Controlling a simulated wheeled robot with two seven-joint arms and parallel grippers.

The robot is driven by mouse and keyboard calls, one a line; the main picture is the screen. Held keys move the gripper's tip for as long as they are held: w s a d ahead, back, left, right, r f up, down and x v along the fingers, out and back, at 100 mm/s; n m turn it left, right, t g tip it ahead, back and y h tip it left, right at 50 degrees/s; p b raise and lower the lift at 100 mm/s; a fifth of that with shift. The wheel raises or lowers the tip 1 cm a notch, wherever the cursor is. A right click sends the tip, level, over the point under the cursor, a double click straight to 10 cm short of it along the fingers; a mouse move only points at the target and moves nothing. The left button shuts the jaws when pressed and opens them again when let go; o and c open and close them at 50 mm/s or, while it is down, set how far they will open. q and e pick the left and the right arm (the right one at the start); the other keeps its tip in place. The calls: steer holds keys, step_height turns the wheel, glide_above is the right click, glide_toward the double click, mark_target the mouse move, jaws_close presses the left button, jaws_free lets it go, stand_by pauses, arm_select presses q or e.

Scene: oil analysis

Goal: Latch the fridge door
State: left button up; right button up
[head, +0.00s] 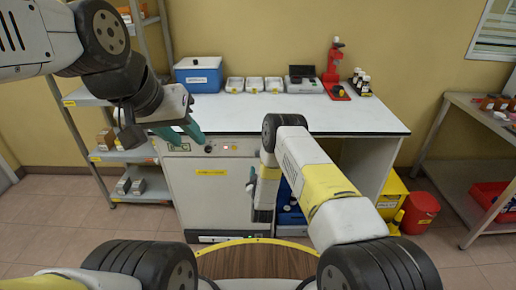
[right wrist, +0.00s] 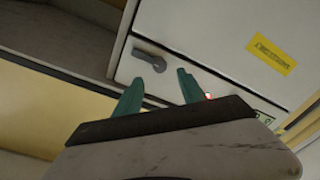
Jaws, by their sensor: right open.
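The white fridge (head: 207,195) stands under the left part of the bench; its door, with a yellow label (right wrist: 270,55), looks flush with the panel above it. A grey latch handle (right wrist: 150,60) sits on that panel, lying along the door seam; in the head view my right arm hides it. My right gripper (right wrist: 160,80) is open, its teal fingers apart just short of the handle, not visibly touching. My left gripper (head: 186,128) looks open and empty, before the bench's front left edge.
The white bench top (head: 300,115) holds a blue box (head: 198,75), white trays and a red stand (head: 335,75). A shelf rack (head: 120,155) stands left. A yellow bin (head: 392,195), a red bucket (head: 417,212) and a side table (head: 450,160) are right.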

steer(key=w, duration=0.7)
steer(key=shift+a, duration=0.15)
jaws_close()
